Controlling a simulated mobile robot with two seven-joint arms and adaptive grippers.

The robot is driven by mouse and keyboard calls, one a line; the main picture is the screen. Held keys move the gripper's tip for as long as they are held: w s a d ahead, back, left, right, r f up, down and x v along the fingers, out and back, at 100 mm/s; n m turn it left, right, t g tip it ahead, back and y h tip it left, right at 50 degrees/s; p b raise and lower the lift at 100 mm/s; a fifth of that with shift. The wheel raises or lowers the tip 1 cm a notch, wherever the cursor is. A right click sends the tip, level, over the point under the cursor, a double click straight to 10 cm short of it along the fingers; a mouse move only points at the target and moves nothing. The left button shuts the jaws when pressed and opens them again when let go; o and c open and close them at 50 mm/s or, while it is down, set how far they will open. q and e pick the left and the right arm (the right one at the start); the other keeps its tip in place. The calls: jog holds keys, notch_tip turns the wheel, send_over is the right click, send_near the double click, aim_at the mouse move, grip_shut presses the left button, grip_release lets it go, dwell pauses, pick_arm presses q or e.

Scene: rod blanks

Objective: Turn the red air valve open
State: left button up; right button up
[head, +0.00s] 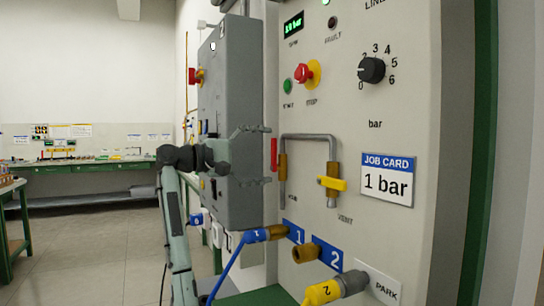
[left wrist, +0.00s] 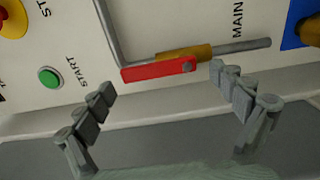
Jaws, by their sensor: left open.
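The red air valve handle (head: 274,155) sits on a brass valve body (head: 282,167) on the left leg of a grey pipe on the panel. In the head view the handle stands upright, along the pipe. In the left wrist view the red handle (left wrist: 158,69) lies along the pipe and brass body (left wrist: 184,52), beside the word MAIN. My left gripper (head: 268,155) is open in front of the valve. In the left wrist view its fingers (left wrist: 163,78) stand apart on either side of the handle, and no contact shows. My right gripper is not in view.
A yellow valve handle (head: 332,184) sits crosswise on the pipe's right leg. A red stop button (head: 302,73), green start button (head: 288,86) and black dial (head: 371,70) are above. The job card (head: 387,180) reads 1 bar. A blue hose (head: 228,265) runs below.

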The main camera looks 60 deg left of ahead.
pick_arm(q)
jog(key=s, duration=1)
jog(key=shift+a, duration=0.35)
jog(key=shift+s, duration=0.1)
